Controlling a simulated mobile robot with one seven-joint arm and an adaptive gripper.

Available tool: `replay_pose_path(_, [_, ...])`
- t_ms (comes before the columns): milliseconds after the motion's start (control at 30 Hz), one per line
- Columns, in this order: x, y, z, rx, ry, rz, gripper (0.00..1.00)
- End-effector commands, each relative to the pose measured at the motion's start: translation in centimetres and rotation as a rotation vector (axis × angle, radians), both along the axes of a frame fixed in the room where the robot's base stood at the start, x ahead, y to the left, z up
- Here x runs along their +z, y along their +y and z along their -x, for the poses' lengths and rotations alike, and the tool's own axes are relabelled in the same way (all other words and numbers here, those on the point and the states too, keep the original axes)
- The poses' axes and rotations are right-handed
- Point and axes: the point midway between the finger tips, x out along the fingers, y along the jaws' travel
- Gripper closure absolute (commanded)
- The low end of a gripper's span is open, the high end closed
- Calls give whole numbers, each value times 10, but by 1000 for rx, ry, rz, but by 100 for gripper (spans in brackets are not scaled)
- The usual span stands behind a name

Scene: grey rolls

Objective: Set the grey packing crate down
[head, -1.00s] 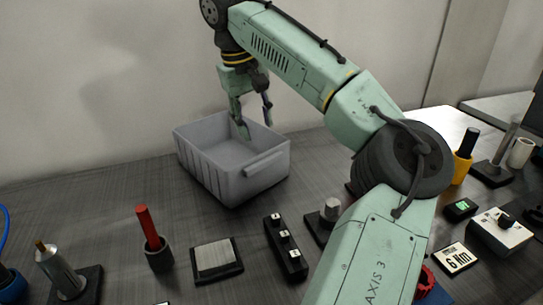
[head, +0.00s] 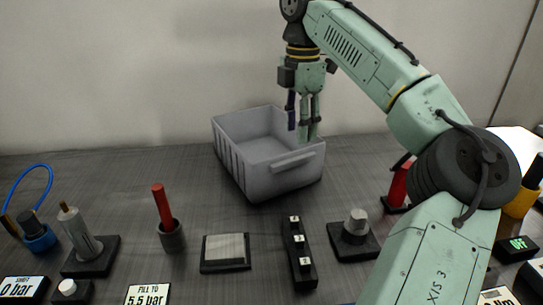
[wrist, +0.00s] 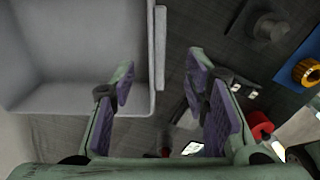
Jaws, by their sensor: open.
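The grey packing crate (head: 268,183) is open-topped and sits upright on the dark table, near the back wall. My gripper (head: 304,128) is open and empty, fingers pointing down by the crate's right side. In the wrist view the crate (wrist: 80,98) fills the upper left, and its right wall and outer handle ledge (wrist: 160,45) lie between the spread fingers (wrist: 160,78). The fingers seem apart from the wall, though their exact height over the rim cannot be told. Nothing shows inside the crate.
In front of the crate stand a red-handled tool in a cup (head: 172,237), a flat grey pad (head: 226,250), a black switch strip (head: 299,258) and a knob on a block (head: 355,238). A red object (head: 399,186) stands to the right. Bare table lies left of the crate.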

Motion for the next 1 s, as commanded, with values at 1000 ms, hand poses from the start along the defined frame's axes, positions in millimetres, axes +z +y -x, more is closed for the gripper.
replay_pose_path(1000, [-81, 9, 2, -4, -1, 0, 64])
